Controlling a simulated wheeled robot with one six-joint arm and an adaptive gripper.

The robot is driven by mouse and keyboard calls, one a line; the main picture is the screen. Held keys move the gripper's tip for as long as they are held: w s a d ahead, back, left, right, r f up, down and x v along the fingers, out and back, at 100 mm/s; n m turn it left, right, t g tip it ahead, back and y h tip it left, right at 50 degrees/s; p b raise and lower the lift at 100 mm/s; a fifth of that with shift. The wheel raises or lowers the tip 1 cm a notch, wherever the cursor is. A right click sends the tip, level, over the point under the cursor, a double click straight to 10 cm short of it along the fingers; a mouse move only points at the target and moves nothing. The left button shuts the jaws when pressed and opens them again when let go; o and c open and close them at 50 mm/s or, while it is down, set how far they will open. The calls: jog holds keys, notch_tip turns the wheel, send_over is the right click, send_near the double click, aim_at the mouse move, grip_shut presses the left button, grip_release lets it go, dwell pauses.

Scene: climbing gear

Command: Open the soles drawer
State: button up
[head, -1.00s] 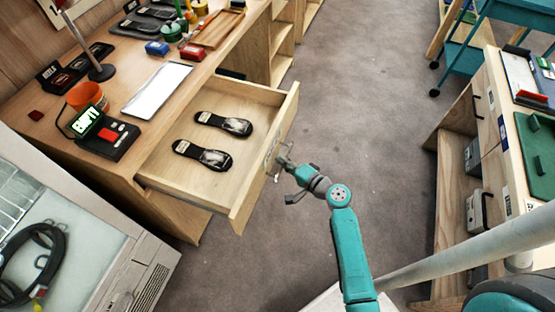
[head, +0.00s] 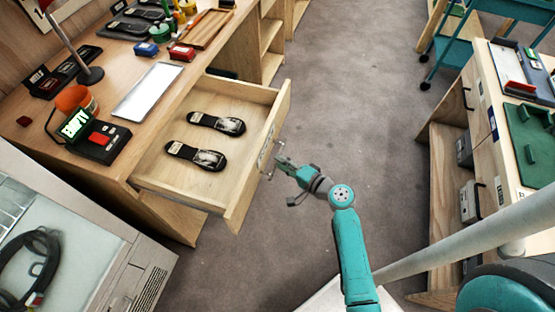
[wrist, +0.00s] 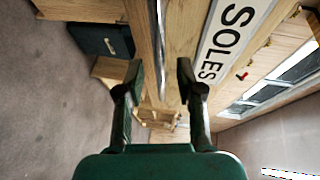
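The soles drawer (head: 165,175) is pulled well out from the wooden workbench, with two dark shoe soles (head: 197,156) lying inside. Its front carries a metal handle (head: 267,158), and a white label reading SOLES (wrist: 226,42) shows in the wrist view. My gripper (head: 279,165) is just outside the drawer front, beside the handle. In the wrist view my gripper (wrist: 159,78) has its two fingers spread wide. The metal handle bar (wrist: 158,45) shows beyond and between the fingertips, with no visible grip on it.
A second wooden cabinet (head: 455,135) stands at the right. Grey floor (head: 350,80) between them is clear.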

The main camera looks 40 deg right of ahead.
jog(key=v, duration=0.9)
jog(key=shift+s, duration=0.25)
jog(key=s+a+f+n+g+h, duration=0.4)
jog(key=s+a, duration=0.6)
jog(key=s, duration=0.5)
jog(key=s+a+r+n+t, duration=0.1)
jog(key=s+a+r+n, duration=0.1)
jog(key=s+r+n, duration=0.3)
jog(key=s+a+r+n+t, duration=0.1)
jog(key=s+r+n, duration=0.4)
jog(key=r, duration=0.6)
jog(key=shift+s+a+r+t, duration=0.4)
jog(key=shift+s+t, duration=0.3)
